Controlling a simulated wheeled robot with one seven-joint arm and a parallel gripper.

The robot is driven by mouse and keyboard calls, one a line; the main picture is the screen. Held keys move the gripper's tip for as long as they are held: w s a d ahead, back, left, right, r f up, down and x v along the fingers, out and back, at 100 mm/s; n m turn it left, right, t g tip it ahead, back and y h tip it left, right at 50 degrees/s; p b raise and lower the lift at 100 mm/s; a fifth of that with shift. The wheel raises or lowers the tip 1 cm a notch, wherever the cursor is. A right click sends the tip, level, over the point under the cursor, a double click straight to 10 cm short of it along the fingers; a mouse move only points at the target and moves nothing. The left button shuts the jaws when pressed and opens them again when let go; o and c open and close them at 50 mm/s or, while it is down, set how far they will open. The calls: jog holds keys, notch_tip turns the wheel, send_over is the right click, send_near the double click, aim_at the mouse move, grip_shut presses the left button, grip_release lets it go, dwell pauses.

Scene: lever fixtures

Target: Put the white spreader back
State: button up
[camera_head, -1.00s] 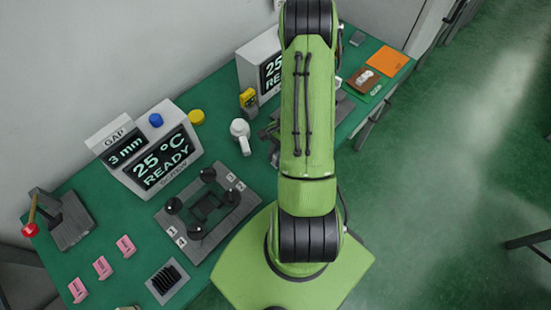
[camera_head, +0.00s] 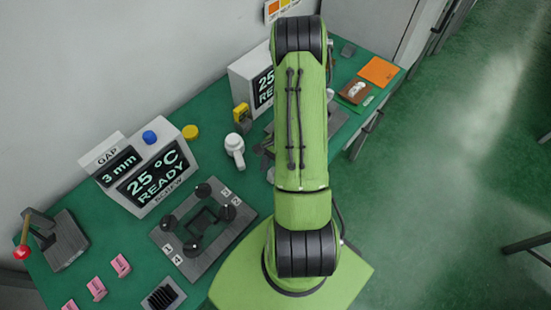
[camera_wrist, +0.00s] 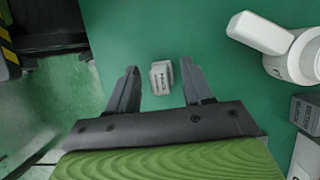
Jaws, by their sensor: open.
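A small pale grey-white block (camera_wrist: 161,77) with dark marking lies on the green table in the wrist view; I cannot tell whether it is the white spreader. My gripper (camera_wrist: 156,82) is open, with one finger on each side of the block and a gap to each. A white piece with a round head and a handle (camera_wrist: 292,50) lies to the right in the wrist view. What looks like the same white piece (camera_head: 235,146) lies left of my arm in the head view. My arm hides my gripper and the block there.
A fixture plate with dark knobs (camera_head: 203,228) stands near the front. A display box (camera_head: 150,177) reads 25 °C READY. A red-tipped lever (camera_head: 50,240) is at the left, with pink blocks (camera_head: 97,287) nearby. A brown pad (camera_head: 357,91) and an orange sheet (camera_head: 379,71) are at the far end.

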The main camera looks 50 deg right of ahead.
notch_tip(320, 180, up, 17)
jog(key=w+d+n+h+p, duration=0.1)
jog(key=w+n, duration=0.2)
jog(key=a+r+n+t+h, duration=0.1)
jog(key=a+r+n+h, duration=0.1)
jog(key=a+r+n, duration=0.45)
jog(key=s+a+r+n+t+h, duration=0.1)
jog(key=s+a+r+n+t, duration=0.3)
jog(key=s+a+r+n, duration=0.4)
jog(key=s+a+r, duration=0.1)
jog(key=a+r, duration=0.1)
jog(key=a, duration=0.1)
jog(key=shift+s+a+r+t+h, duration=0.25)
jog(key=shift+s+r+t+h, duration=0.05)
jog(key=shift+r+t, duration=0.1)
